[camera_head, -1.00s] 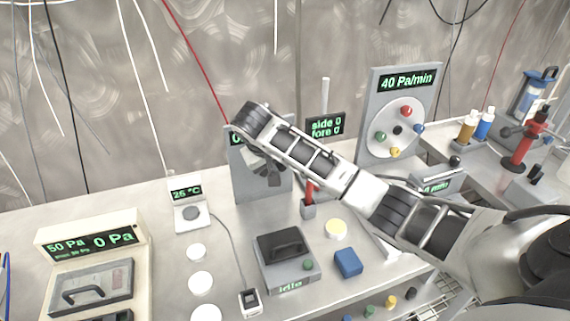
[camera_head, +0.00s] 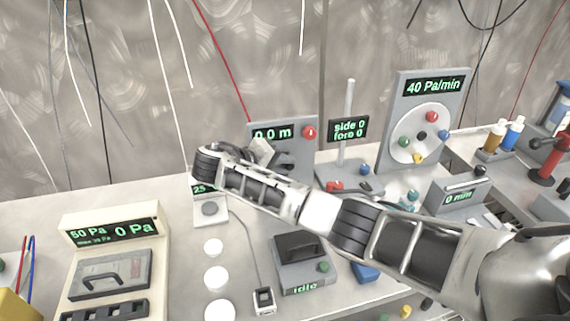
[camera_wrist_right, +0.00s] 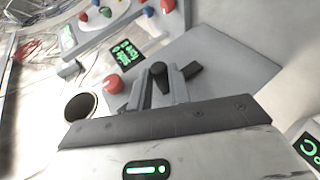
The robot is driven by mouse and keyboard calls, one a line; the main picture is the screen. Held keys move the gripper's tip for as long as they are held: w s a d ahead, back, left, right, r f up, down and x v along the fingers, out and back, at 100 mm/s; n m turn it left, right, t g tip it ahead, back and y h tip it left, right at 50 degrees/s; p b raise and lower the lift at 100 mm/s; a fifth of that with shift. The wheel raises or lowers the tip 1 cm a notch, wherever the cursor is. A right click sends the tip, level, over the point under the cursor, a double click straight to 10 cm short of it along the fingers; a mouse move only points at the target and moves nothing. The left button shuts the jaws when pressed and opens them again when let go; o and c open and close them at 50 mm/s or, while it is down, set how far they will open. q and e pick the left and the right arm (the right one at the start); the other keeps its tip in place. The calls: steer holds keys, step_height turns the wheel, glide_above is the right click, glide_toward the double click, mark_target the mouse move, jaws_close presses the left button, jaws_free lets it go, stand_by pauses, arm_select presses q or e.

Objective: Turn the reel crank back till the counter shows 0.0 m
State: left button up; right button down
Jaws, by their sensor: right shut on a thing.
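The reel's grey panel (camera_head: 297,158) stands upright at the back of the bench. Its counter (camera_head: 272,133) shows 0.0 m in green, and a red button (camera_head: 309,132) is beside the display. My right gripper (camera_head: 262,154) is in front of the panel's lower left and hides part of it. In the right wrist view the gripper (camera_wrist_right: 160,88) is shut on the dark crank knob (camera_wrist_right: 158,72), with the grey panel (camera_wrist_right: 225,58) behind it. The rest of the crank is mostly hidden. My left gripper is not in view.
A small 25-degree display (camera_head: 202,189) stands just below my right gripper. A post with a side/fore display (camera_head: 348,129) stands right of the reel. A dial panel (camera_head: 433,90) is further right. A box reading idle (camera_head: 302,262) lies under my forearm.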

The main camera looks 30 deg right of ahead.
stand_by(0.4)
steer(key=c, duration=1.3)
jaws_free()
steer(key=v, duration=1.6)
steer(key=shift+s+f, duration=0.1)
